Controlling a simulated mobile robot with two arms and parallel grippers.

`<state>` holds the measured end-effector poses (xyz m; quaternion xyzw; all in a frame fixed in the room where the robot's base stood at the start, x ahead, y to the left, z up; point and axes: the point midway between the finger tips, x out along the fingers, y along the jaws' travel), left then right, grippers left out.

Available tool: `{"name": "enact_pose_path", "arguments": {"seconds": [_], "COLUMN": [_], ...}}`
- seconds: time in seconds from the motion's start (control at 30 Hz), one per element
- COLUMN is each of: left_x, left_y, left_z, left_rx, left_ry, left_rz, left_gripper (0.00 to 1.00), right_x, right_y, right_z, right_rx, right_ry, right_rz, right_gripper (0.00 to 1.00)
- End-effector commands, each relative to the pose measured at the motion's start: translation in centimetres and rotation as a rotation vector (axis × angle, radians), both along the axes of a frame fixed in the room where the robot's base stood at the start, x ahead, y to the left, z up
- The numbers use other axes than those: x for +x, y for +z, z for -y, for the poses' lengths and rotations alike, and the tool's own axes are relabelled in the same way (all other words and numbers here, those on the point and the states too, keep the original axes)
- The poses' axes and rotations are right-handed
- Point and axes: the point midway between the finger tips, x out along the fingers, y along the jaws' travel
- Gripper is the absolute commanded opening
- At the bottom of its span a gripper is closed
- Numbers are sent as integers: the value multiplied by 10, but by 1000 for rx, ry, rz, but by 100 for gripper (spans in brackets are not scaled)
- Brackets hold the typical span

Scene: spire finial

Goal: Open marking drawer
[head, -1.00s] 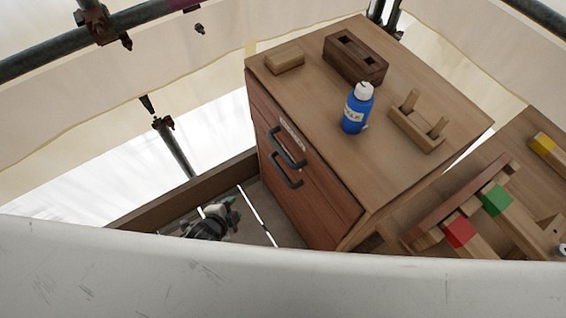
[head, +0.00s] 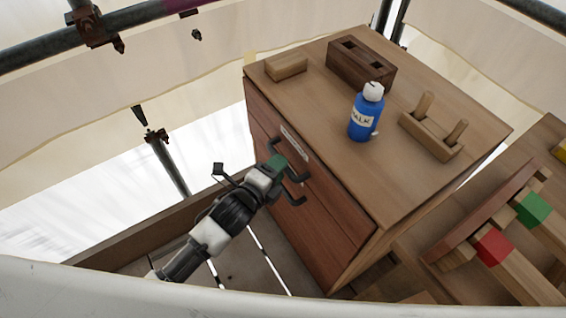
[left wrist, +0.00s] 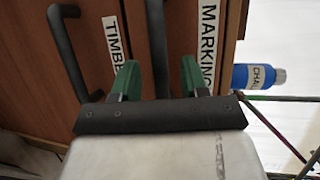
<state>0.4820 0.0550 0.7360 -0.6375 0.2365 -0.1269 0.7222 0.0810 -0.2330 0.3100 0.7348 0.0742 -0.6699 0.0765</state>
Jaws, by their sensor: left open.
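The wooden cabinet has two stacked reddish-brown drawers, both flush with its front. The upper marking drawer (head: 335,195) has a white label (left wrist: 208,45) reading MARKING and a dark bar handle (left wrist: 156,40). My left gripper (head: 278,163), with green fingertips, is in front of the drawers at handle height. In the left wrist view, my left gripper (left wrist: 157,80) is open, its fingers on either side of the marking handle. I cannot tell whether they touch it. The lower drawer's handle (left wrist: 68,50) and TIMBER label (left wrist: 113,45) show to the left. My right gripper is not in view.
On the cabinet top (head: 320,95) stand a blue chalk bottle (head: 366,116), a dark slotted block (head: 360,64), a small wood block (head: 286,67) and a pegged wooden holder (head: 432,135). A bench with red (head: 493,247) and green (head: 533,209) blocks lies at right.

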Motion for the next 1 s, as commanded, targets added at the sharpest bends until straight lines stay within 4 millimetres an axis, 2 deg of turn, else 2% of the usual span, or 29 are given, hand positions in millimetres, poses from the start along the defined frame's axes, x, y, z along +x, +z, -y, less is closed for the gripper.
{"name": "enact_pose_path", "arguments": {"seconds": [0.2, 0.53, 0.57, 0.83, 1.0], "left_x": [21, 24, 24, 24, 24], "left_y": [-5, -6, -6, -6, -6], "left_z": [12, 14, 14, 14, 14], "left_rx": [-1, 0, 0, 0, 0], "left_ry": [0, 0, 0, 0, 0], "left_rz": [0, -1, -1, -1, -1], "left_gripper": [44, 44, 43, 1, 0], "right_x": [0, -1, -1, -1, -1], "right_y": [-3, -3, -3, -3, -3], "right_z": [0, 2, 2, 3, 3], "right_rx": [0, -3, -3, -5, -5], "right_ry": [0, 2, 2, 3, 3], "right_rz": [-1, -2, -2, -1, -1], "right_gripper": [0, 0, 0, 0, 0]}}
